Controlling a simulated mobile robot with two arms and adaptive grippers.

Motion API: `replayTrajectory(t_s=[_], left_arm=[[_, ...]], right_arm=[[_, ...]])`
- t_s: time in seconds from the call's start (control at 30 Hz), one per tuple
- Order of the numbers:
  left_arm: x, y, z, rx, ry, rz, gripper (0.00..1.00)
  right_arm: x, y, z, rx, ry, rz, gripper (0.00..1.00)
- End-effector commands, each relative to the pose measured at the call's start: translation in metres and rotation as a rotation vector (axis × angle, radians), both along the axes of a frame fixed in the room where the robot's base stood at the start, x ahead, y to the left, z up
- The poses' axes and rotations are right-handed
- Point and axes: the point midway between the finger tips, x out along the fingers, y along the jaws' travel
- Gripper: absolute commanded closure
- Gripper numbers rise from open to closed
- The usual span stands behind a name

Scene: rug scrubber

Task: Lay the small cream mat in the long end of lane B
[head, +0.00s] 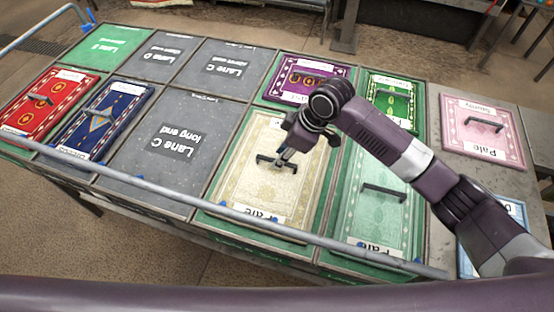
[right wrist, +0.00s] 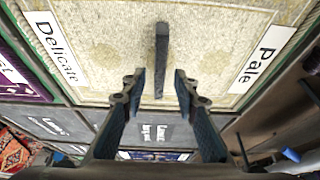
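The cream mat (head: 243,188) lies flat inside a green-bordered long bay (head: 209,205), just right of the bay marked Lane C long end. No lane letter can be read on the green bay. The mat has a dark bar handle and white labels reading Delicate and Pale in the right wrist view (right wrist: 215,45). My right gripper (head: 284,158) is over the handle. In the right wrist view its open fingers (right wrist: 161,80) stand on either side of the handle (right wrist: 162,50), with gaps on both sides. My left gripper is out of view.
A purple mat (head: 285,72) lies beyond the cream one. Green mats (head: 350,205) lie to its right, and a pink mat (head: 480,140) lies farther right. Red (head: 45,95) and blue (head: 90,125) mats lie left. Lane C long end (head: 150,165) is empty. A rail (head: 160,188) crosses the front.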

Motion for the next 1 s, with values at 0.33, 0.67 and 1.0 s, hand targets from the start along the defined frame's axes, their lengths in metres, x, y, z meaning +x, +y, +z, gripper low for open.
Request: replayTrajectory(t_s=[0.33, 0.67, 1.0], left_arm=[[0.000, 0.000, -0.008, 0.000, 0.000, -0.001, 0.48], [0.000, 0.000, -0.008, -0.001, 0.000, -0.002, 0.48], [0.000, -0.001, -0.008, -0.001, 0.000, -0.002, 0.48]], right_arm=[[-0.007, -0.025, 0.064, 0.001, -0.003, -0.001, 0.72], [-0.010, -0.031, 0.080, 0.000, 0.000, -0.001, 0.72], [-0.010, -0.031, 0.079, 0.000, 0.000, -0.001, 0.72]])
